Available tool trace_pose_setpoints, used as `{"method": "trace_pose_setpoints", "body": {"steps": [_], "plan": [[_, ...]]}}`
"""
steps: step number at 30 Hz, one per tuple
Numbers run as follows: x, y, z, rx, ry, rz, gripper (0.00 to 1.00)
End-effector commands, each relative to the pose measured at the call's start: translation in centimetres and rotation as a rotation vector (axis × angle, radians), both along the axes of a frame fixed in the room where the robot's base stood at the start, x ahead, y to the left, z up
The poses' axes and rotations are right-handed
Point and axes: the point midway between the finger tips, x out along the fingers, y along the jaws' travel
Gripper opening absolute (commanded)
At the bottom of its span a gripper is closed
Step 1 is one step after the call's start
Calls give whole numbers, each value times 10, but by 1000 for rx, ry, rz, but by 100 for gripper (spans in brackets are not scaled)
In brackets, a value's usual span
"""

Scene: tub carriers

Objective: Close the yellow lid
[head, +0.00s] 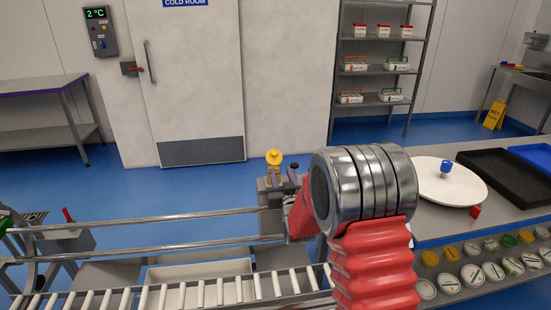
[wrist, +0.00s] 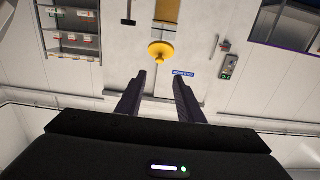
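A round yellow piece (head: 274,157) with a stem below it stands just beyond my gripper in the head view. It is likely the yellow lid, but its hinge and what it belongs to are hidden, so I cannot tell how far open it is. In the wrist view the yellow piece (wrist: 160,50) shows beyond the fingertips, roughly centred between them. My gripper (wrist: 160,79) has its two dark fingers apart with nothing between them. In the head view my gripper (head: 283,182) is partly hidden by my own arm.
A roller conveyor (head: 180,293) with metal rails runs along the front left. A counter at right holds a white round board (head: 448,182) and a black tray (head: 508,175). Several lidded tubs (head: 472,274) sit on the shelf beneath. Blue floor (head: 180,180) lies clear behind the rails.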

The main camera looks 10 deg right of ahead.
Motion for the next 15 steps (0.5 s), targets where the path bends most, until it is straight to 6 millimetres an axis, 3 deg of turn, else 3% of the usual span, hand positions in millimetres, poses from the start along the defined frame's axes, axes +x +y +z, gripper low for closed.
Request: {"method": "trace_pose_setpoints", "body": {"steps": [15], "plan": [[65, 0, -1, 0, 1, 0, 34]]}}
